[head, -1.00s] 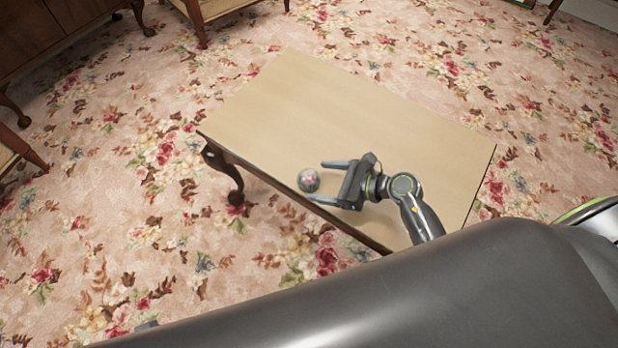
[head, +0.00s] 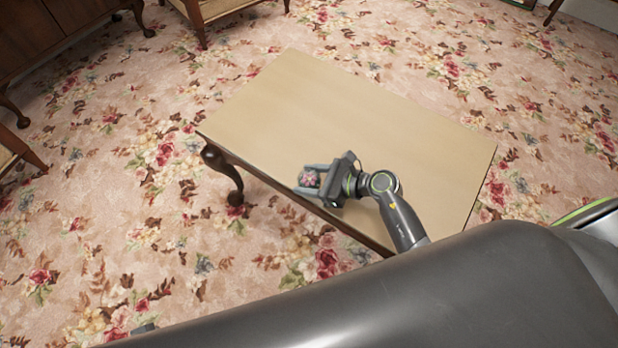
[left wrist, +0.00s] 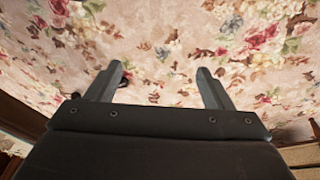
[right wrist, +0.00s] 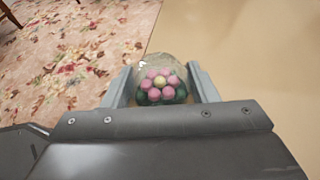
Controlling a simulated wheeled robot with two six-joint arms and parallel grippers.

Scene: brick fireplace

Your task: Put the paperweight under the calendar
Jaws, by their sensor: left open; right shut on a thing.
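The paperweight (head: 309,179) is a round glass piece with a pink flower inside, at the near left edge of the light wooden table (head: 350,115). My right gripper (head: 311,178) is shut on it, a finger on either side. In the right wrist view the paperweight (right wrist: 161,82) sits between the fingers, with pink petals and a yellow centre. No calendar shows in any view.
Most of the table top is bare. Floral carpet (head: 150,200) surrounds the table. A dark wooden cabinet (head: 60,35) stands at the top left, with other furniture legs (head: 200,30) beside it. My own large dark body part covers the bottom of the head view.

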